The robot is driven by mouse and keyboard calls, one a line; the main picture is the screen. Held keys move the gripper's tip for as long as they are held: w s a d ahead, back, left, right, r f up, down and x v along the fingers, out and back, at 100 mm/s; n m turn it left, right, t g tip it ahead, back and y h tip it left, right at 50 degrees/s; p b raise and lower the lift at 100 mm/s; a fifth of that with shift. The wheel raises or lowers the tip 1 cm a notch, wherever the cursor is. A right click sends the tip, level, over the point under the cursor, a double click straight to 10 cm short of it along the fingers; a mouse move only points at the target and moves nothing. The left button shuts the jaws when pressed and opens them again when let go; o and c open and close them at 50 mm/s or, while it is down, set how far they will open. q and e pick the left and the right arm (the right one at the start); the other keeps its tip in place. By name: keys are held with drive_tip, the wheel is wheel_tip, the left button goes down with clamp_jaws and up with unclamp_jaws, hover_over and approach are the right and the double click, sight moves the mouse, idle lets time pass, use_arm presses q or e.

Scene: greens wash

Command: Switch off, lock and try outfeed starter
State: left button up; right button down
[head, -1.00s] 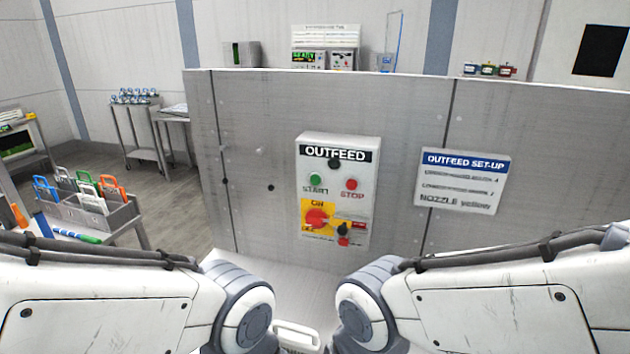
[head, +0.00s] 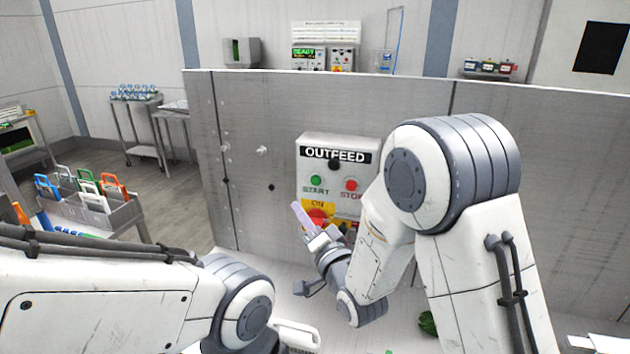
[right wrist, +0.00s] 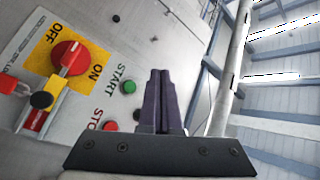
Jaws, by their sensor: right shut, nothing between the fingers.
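The outfeed starter (head: 312,140) is a pale box on the grey panel, with a green START button (head: 316,181) and a red STOP button (head: 351,185). Its red rotary switch (right wrist: 72,58) sits on a yellow OFF/ON plate (right wrist: 42,62) in the right wrist view; I cannot tell its exact setting. A black knob (right wrist: 41,100) and red parts (right wrist: 12,87) lie beside it. My right gripper (head: 301,215) is shut and empty in front of the starter's lower left, hiding part of the switch. Its fingers (right wrist: 158,85) appear beside START in the wrist view. My left gripper is out of view.
A grey caddy (head: 122,216) with several coloured looped items stands at left. The panel (head: 240,190) spans the front, with small studs left of the starter. A pale surface lies below it, with a small green thing (head: 427,322) there. Carts stand behind left.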

sight(316, 181)
drive_tip(key=shift+d+r+m+t, duration=0.3)
drive_tip(key=shift+r+t, duration=0.1)
drive_tip(key=shift+t, duration=0.1)
drive_tip(key=w+d+p, duration=0.1)
drive_tip(key=w+d, duration=0.1)
drive_tip(key=w, duration=0.6)
drive_tip(key=shift+w+d, duration=0.2)
drive_tip(key=shift+d, duration=0.15)
idle(1.8)
